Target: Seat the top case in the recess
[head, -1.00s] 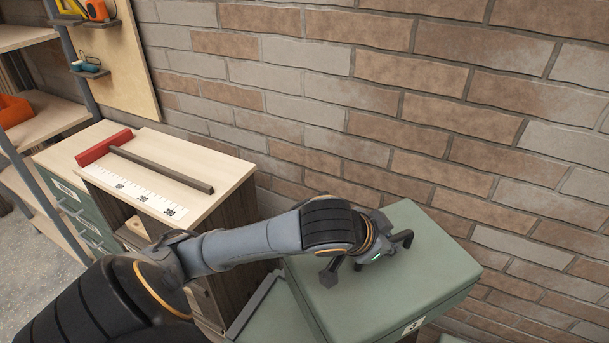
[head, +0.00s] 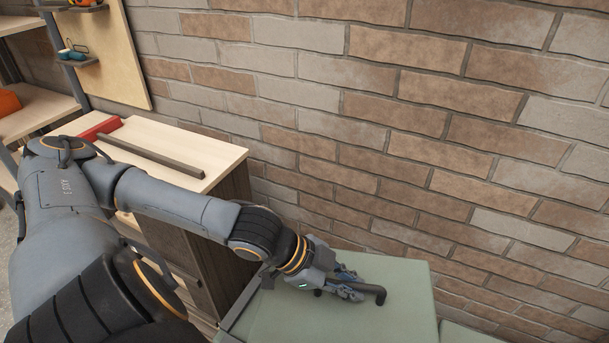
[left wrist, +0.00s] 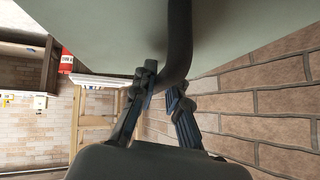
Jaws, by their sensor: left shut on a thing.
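The top case (head: 330,322) is a flat green box, partly cut off by the bottom edge of the head view. My left gripper (head: 352,288) is shut on the dark bent handle (head: 379,294) on its upper face. In the left wrist view, the handle (left wrist: 179,45) passes between the two fingers (left wrist: 165,88), with the green case face (left wrist: 110,35) beyond. The case's underside and the recess are hidden, so I cannot tell whether the case is seated. My right gripper is not in view.
A grey rim (head: 240,305) runs along the case's left side. Another green surface (head: 468,335) lies low at the right. A brick wall (head: 450,150) stands behind.

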